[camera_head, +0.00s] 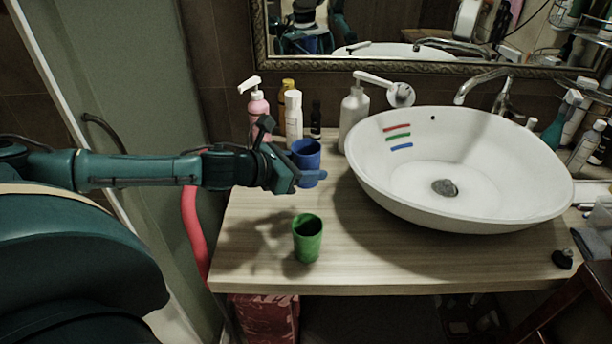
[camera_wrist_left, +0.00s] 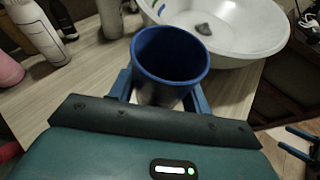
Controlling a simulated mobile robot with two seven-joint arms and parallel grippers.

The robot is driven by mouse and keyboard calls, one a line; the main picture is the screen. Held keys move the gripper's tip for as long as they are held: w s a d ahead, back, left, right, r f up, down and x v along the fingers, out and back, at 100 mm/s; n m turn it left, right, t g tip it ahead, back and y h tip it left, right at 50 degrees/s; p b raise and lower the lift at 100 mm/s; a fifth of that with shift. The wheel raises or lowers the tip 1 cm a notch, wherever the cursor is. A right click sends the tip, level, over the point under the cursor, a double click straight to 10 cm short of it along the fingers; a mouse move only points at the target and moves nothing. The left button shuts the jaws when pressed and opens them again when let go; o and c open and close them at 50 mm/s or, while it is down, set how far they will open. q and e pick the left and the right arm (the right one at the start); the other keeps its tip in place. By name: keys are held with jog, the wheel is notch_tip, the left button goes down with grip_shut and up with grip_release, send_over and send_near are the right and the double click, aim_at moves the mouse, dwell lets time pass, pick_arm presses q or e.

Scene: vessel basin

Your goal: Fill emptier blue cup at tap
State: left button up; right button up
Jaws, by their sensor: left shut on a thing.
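A blue cup (camera_head: 307,157) stands upright at the left of the counter, behind a green cup (camera_head: 307,238). My left gripper (camera_head: 312,177) is shut on the blue cup, with its fingers on either side of it. In the left wrist view the blue cup (camera_wrist_left: 171,60) is between the fingers; its inside looks dark blue and I cannot tell how much it holds. Only one blue cup shows. The tap (camera_head: 485,85) reaches over the back of the white basin (camera_head: 370,170), to the right of the cup.
A pink pump bottle (camera_head: 258,112), a white bottle (camera_head: 293,117) and a white pump dispenser (camera_head: 353,115) stand behind the blue cup. The basin has red, green and blue marks inside and a grey stone-like piece (camera_head: 445,187). The counter (camera_head: 400,262) is clear before the basin.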

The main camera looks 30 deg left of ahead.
pick_arm(q)
jog(key=shift+r, duration=0.25)
jog(key=shift+d, duration=0.1)
